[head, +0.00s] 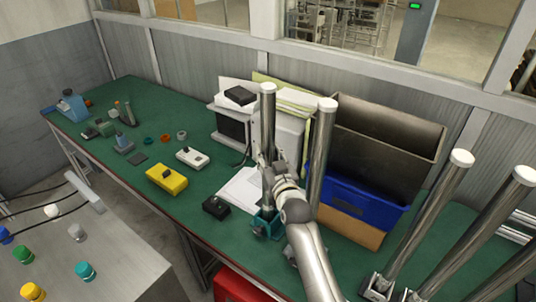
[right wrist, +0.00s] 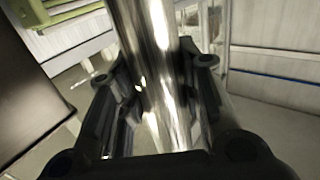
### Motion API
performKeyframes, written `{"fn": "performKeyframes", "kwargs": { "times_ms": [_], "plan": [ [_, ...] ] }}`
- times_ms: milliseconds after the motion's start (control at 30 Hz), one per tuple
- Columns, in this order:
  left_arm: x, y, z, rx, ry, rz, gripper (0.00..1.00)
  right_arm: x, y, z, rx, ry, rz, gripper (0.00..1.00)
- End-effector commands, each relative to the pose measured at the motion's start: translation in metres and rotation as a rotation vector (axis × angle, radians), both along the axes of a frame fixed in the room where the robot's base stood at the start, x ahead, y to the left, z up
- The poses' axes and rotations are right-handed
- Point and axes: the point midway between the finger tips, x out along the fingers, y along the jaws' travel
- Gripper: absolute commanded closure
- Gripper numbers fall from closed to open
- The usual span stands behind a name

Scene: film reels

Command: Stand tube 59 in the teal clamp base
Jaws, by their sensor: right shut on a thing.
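A shiny metal tube with a white cap (head: 268,112) stands about upright in the head view. No number is readable on it. My right gripper (head: 268,165) is shut around its middle. In the right wrist view the tube (right wrist: 150,70) runs between the two black fingers (right wrist: 155,95). The teal clamp base (head: 259,226) is on the green bench, directly below the tube. The tube's lower end meets the base in the picture, but I cannot tell whether it is seated inside. My arm hides the base's right side. My left gripper is not in view.
A second capped tube (head: 319,150) stands close to the right, its foot hidden by my arm. More tubes (head: 430,220) stand at the right. A black box (head: 216,207), a yellow device (head: 167,179) and paper (head: 240,188) lie left of the base. A blue bin (head: 365,203) is behind.

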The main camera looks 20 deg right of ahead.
Motion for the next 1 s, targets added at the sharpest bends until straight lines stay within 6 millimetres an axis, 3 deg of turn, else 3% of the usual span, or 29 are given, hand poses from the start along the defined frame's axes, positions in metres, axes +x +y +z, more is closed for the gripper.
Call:
{"fn": "performKeyframes", "kwargs": {
  "times_ms": [133,167,200,567,1000],
  "plan": [
    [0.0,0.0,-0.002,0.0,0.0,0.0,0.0,0.0,0.0,-0.001,0.0,-0.006,0.0,1.0],
    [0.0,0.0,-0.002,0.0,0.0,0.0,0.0,0.0,0.0,0.0,0.0,-0.006,0.0,0.63],
    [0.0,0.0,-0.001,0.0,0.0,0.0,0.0,0.0,0.0,0.0,0.0,-0.006,0.0,0.58],
    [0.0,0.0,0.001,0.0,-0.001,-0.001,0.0,-0.003,0.0,-0.003,0.0,0.004,0.0,0.57],
    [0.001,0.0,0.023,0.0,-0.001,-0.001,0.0,-0.037,0.0,-0.001,-0.001,0.002,0.0,0.57]
  ]
}}
